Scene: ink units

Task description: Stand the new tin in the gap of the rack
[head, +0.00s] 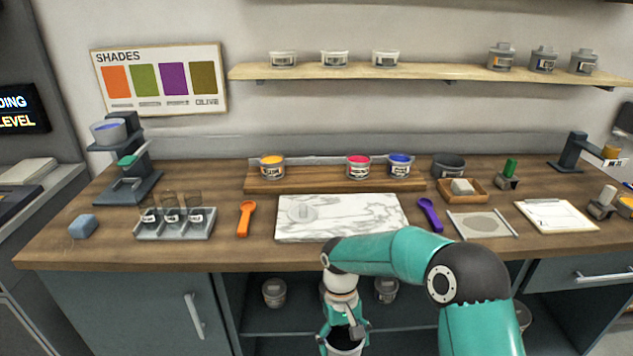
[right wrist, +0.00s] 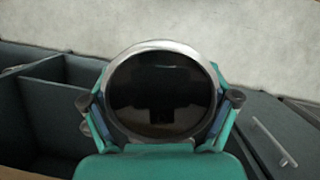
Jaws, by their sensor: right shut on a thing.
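My right gripper (head: 344,334) reaches down in front of the counter, below its top, and is shut on a tin (head: 345,349). In the right wrist view the tin (right wrist: 162,92) has a silver rim and a very dark top, with the fingers on both sides of it. The wooden rack (head: 300,185) stands at the back of the counter. It bears a yellow tin (head: 272,167), a magenta tin (head: 358,166) and a blue tin (head: 400,165). An empty gap lies between the yellow and magenta tins. My left gripper is not in view.
A marble slab (head: 370,213) lies in front of the rack, between an orange scoop (head: 245,218) and a purple scoop (head: 431,214). A dark tin (head: 447,166) stands right of the rack. Grey tins (head: 274,292) stand on the shelf under the counter.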

